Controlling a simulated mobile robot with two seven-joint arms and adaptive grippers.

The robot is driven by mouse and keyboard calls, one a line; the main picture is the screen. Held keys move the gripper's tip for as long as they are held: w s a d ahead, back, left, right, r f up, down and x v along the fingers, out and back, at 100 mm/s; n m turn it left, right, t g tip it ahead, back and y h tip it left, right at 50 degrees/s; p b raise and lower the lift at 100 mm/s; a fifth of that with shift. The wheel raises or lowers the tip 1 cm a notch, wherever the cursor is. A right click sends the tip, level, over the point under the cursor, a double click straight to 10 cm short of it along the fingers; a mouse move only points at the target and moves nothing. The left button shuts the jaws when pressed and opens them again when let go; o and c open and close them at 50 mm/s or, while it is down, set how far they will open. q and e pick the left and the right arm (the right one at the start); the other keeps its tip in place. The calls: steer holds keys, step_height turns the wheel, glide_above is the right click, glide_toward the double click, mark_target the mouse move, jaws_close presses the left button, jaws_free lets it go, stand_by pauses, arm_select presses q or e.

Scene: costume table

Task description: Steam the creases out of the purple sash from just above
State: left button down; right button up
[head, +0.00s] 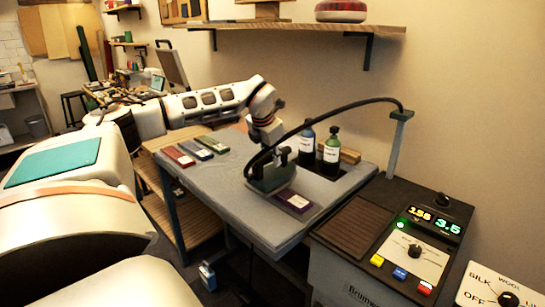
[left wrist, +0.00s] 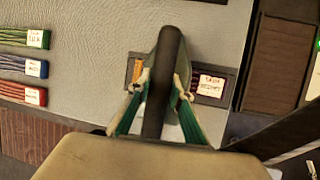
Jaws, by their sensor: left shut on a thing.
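The purple sash (head: 299,203) lies folded on the grey padded table (head: 231,197), with a white label near its right end. My left gripper (head: 281,160) is shut on the handle of the dark green steam iron (head: 268,181). The iron is over the sash and hides its middle. In the left wrist view the labelled end of the sash (left wrist: 209,85) shows right of the iron (left wrist: 165,80), and the fingers of my gripper (left wrist: 160,100) close around the handle. I cannot tell whether the soleplate touches the sash. My right gripper is not in view.
Red (head: 178,156), blue (head: 195,149) and green (head: 212,144) folded sashes lie at the table's left. Two dark bottles (head: 331,150) stand at the back right. A black hose (head: 340,107) arches from the iron to a post beside the steam station (head: 400,265), whose display is lit.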

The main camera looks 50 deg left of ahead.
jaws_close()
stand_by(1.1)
